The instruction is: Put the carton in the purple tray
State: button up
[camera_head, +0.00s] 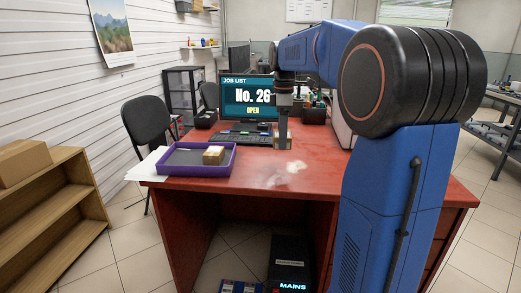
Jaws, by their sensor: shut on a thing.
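The purple tray (163,172) lies on the red desk, at its left front part. A small tan carton (213,155) sits inside the tray at its right end, apart from my gripper. My gripper (282,141) points down over the middle of the desk, to the right of the tray. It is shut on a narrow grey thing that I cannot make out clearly. Whether this thing touches the desk, I cannot tell.
The red desk (325,178) has a pale worn patch (288,174) in front of my gripper. A keyboard (243,138) and a monitor (249,98) stand behind. White paper (148,165) lies by the tray. A chair (149,127) and wooden shelf (50,205) are left.

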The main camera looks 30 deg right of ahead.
aim_at(184, 160)
jog(key=i+j+z, duration=0.1)
jog(key=j, duration=0.45)
jog(key=i+j+z, duration=0.15)
jog(key=j, duration=0.4)
jog(key=i+j+z, duration=0.1)
jog(key=i+j, duration=0.15)
jog(key=j, duration=0.35)
jog(key=i+j+z, duration=0.15)
jog(key=j, duration=0.45)
jog(key=j+z, duration=0.1)
jog(key=j, duration=0.5)
jog(key=i, duration=0.05)
